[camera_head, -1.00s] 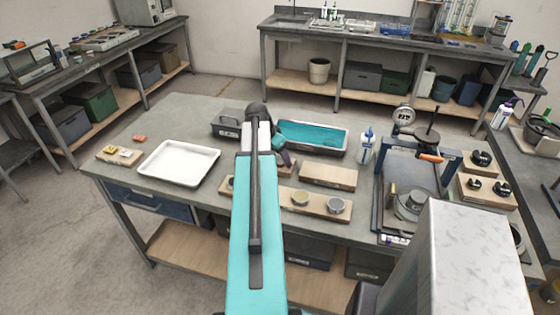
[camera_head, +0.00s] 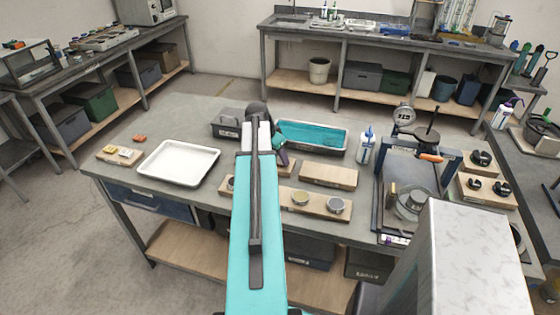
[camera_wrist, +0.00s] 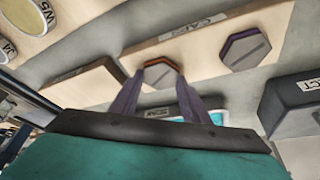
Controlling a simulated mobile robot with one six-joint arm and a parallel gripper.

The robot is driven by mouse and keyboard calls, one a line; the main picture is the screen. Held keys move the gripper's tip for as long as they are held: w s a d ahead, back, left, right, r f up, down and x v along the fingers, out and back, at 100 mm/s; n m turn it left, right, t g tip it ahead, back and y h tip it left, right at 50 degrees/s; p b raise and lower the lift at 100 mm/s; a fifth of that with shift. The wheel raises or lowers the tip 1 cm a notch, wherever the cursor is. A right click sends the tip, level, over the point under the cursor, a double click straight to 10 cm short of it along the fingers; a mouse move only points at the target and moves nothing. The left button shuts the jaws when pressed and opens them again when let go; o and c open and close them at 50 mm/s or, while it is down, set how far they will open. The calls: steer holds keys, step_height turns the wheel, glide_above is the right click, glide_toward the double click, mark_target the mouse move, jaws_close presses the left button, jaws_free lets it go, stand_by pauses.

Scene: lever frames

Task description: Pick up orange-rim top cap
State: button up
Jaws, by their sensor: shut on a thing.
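The orange-rim top cap (camera_wrist: 160,64) shows in the wrist view as a grey top with an orange edge, between my fingertips. My gripper (camera_wrist: 160,76) is shut on it, one purple finger at each side. The cap is over or on a light wooden board (camera_wrist: 120,58) labelled CAPS; I cannot tell whether it touches the board. A similar cap with a purple rim (camera_wrist: 246,50) sits on the board to the right. In the head view my gripper (camera_head: 284,160) is partly hidden by my arm, and the orange-rim cap is hidden.
A white tray (camera_head: 152,172) lies left of my arm. A teal-lined bin (camera_head: 344,136) stands behind my gripper.

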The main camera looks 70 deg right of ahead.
mark_target(279, 160)
steer(key=shift+r, duration=0.1)
steer(key=shift+r+b, duration=0.85)
steer(key=shift+r, duration=0.65)
steer(key=s+a+b, duration=0.1)
steer(key=a, duration=0.2)
steer(key=s+a+b, duration=0.1)
steer(key=a, duration=0.3)
steer(key=s+a+r+b, duration=0.1)
steer(key=a, duration=0.2)
steer(key=shift+a, duration=0.35)
steer(key=shift+a+b, duration=0.25)
steer(key=shift+b, duration=0.5)
steer(key=a+b, duration=0.2)
steer(key=shift+s+b, duration=0.25)
steer(key=shift+b, duration=0.05)
steer(key=shift+r+b, duration=0.1)
steer(key=shift+b, duration=0.7)
steer(key=shift+a+b, duration=0.15)
steer(key=shift+b, duration=0.35)
steer(key=a+b, duration=0.1)
steer(key=b, duration=0.2)
steer(key=shift+s, duration=0.15)
steer(key=shift+s+a+r+b, duration=0.1)
steer(key=shift+a+r+b, duration=0.2)
steer(key=shift+b, duration=0.5)
